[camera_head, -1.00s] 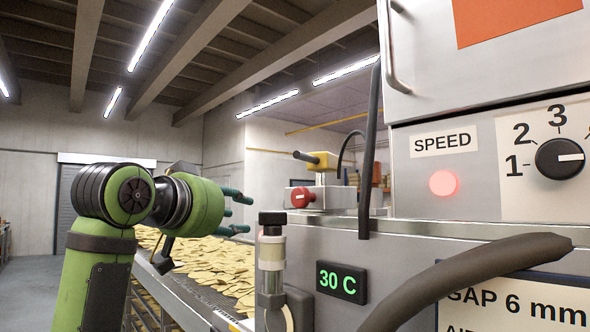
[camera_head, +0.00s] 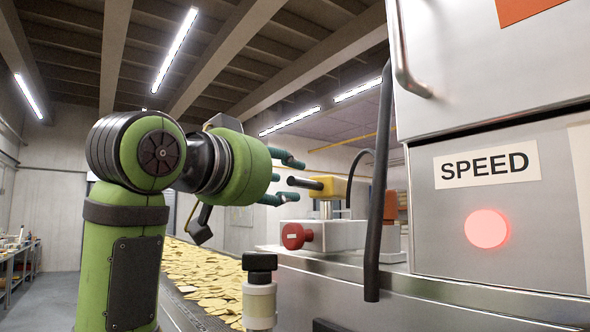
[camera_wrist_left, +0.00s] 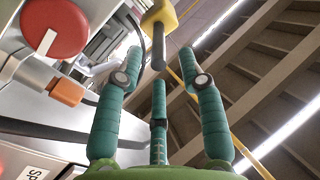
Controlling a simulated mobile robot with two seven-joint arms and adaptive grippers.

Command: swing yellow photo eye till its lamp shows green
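The yellow photo eye (camera_head: 328,186) stands on a thin post above a grey metal box, its dark barrel (camera_head: 304,183) pointing left toward my left gripper. No lit lamp shows on it. My left gripper (camera_head: 290,180) has its teal fingers spread above and below the barrel's end, apparently without touching. In the left wrist view the yellow head (camera_wrist_left: 160,17) and its dark barrel lie beyond and between the open fingers (camera_wrist_left: 161,62), which hold nothing. My right gripper is not in view.
A red knob (camera_head: 296,236) is on the box's front. A round lamp (camera_head: 487,229) under the SPEED label glows red. A black hose (camera_head: 374,200) hangs just right of the photo eye. A capped cylinder (camera_head: 260,295) stands in front, and yellow chips (camera_head: 205,280) cover the conveyor.

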